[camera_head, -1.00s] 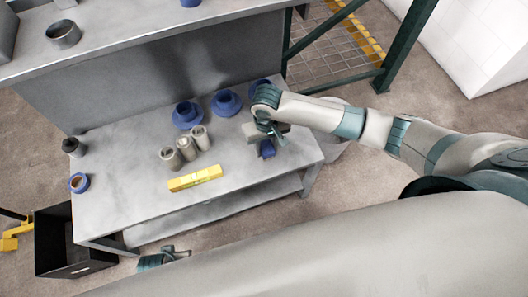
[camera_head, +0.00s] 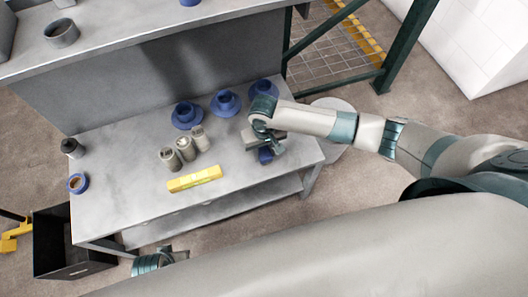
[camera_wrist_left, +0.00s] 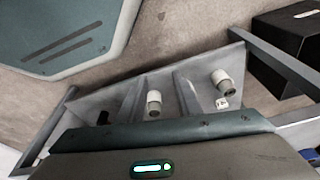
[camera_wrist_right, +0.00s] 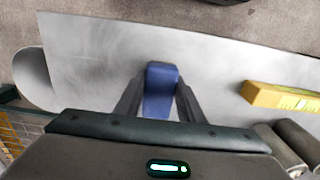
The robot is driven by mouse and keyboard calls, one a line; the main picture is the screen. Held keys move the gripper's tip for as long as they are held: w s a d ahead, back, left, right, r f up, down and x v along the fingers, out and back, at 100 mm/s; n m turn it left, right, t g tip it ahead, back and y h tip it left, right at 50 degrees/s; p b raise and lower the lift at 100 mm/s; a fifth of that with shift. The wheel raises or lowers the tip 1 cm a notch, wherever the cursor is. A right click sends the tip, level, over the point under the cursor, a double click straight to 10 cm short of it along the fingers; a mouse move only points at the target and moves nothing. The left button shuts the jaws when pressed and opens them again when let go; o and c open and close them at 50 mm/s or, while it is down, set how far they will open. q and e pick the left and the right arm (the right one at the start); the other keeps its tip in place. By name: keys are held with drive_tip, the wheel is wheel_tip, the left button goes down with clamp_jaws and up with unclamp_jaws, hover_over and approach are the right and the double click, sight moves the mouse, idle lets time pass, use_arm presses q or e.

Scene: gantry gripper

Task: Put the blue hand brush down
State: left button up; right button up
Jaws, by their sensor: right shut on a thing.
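The blue hand brush (camera_head: 265,156) is at the right end of the grey workbench (camera_head: 120,206), mostly hidden under my right gripper (camera_head: 271,146) in the head view. In the right wrist view the brush (camera_wrist_right: 161,88) sits between the two fingers of that gripper (camera_wrist_right: 158,98), which is shut on it. The brush is over the bench top near its front edge; I cannot tell whether it touches the surface. My left gripper (camera_head: 165,260) is low in front of the bench, beside its lower shelf. Its fingers are too hidden to read.
A yellow level (camera_head: 195,179) and several grey cylinders (camera_head: 184,149) stand left of the brush. A blue tape roll (camera_head: 78,183) lies far left. A black bin (camera_head: 70,255) stands on the floor.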

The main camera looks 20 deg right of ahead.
sight(264, 152)
drive_tip(key=o, duration=0.9)
drive_tip(key=shift+f, duration=0.1)
use_arm(q)
drive_tip(key=shift+s+a+f, duration=0.1)
drive_tip(key=shift+s+f, duration=0.05)
drive_tip(key=shift+f, duration=0.25)
use_arm(e)
drive_tip(key=shift+o, duration=0.2)
use_arm(q)
drive_tip(key=shift+w+r, duration=0.1)
drive_tip(key=shift+w, duration=0.1)
use_arm(e)
drive_tip(key=shift+r, duration=0.5)
use_arm(q)
drive_tip(key=f, duration=0.1)
drive_tip(key=f+p, duration=0.1)
drive_tip(key=f, duration=0.2)
drive_tip(key=shift+s+a+f+p, duration=0.1)
drive_tip(key=shift+s+f+p, duration=0.05)
drive_tip(key=shift+s+p, duration=0.2)
use_arm(e)
wheel_tip(264, 152, up, 11)
drive_tip(key=shift+r, duration=0.15)
drive_tip(key=shift+a, duration=0.1)
